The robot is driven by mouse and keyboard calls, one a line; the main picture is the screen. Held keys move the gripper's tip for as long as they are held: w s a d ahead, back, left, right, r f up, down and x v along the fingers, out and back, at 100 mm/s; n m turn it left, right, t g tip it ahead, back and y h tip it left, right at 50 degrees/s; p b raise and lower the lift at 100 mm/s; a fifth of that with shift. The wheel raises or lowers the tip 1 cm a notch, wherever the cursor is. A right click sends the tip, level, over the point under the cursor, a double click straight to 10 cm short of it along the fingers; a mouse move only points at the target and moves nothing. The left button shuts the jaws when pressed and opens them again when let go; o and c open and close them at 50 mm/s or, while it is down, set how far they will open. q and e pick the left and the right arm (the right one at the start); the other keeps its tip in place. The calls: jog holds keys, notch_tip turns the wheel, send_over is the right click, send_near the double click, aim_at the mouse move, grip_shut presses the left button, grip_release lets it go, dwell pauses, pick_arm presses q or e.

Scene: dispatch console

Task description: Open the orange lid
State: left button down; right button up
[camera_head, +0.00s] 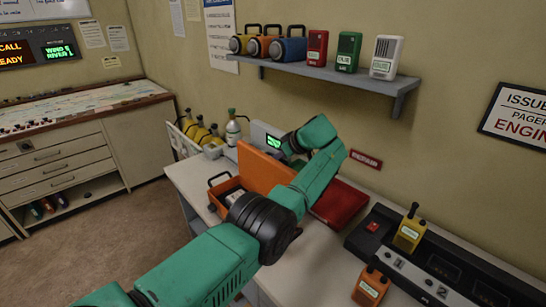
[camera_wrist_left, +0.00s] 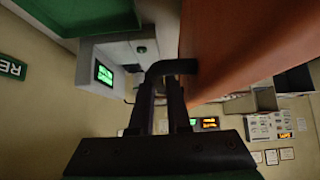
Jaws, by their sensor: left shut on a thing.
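The orange lid (camera_head: 265,167) stands raised, roughly upright, along the right side of the open orange case (camera_head: 227,188) on the counter. In the left wrist view the lid (camera_wrist_left: 235,45) fills the upper right as a broad orange face. My left gripper (camera_wrist_left: 165,85) is shut on a black handle (camera_wrist_left: 172,67) at the lid's edge. In the head view my green left arm crosses in front of the lid, and the fingers cannot be made out. My right gripper is not in view.
A red case (camera_head: 342,203) lies to the right of the lid, partly behind my arm. A grey device with a green screen (camera_head: 274,142) stands behind. A dark charging console (camera_head: 435,265) with yellow (camera_head: 410,235) and orange (camera_head: 371,287) radios is at right. A loaded wall shelf (camera_head: 335,76) hangs above.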

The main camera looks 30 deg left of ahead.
pick_arm(q)
jog(key=shift+f, duration=0.3)
jog(key=c, duration=1.2)
grip_release()
jog(key=shift+o, duration=0.2)
jog(key=shift+a, duration=0.1)
jog(key=shift+r, duration=0.1)
jog(key=b+v, duration=0.3)
jog(key=v, duration=1.1)
jog(key=shift+r, duration=0.15)
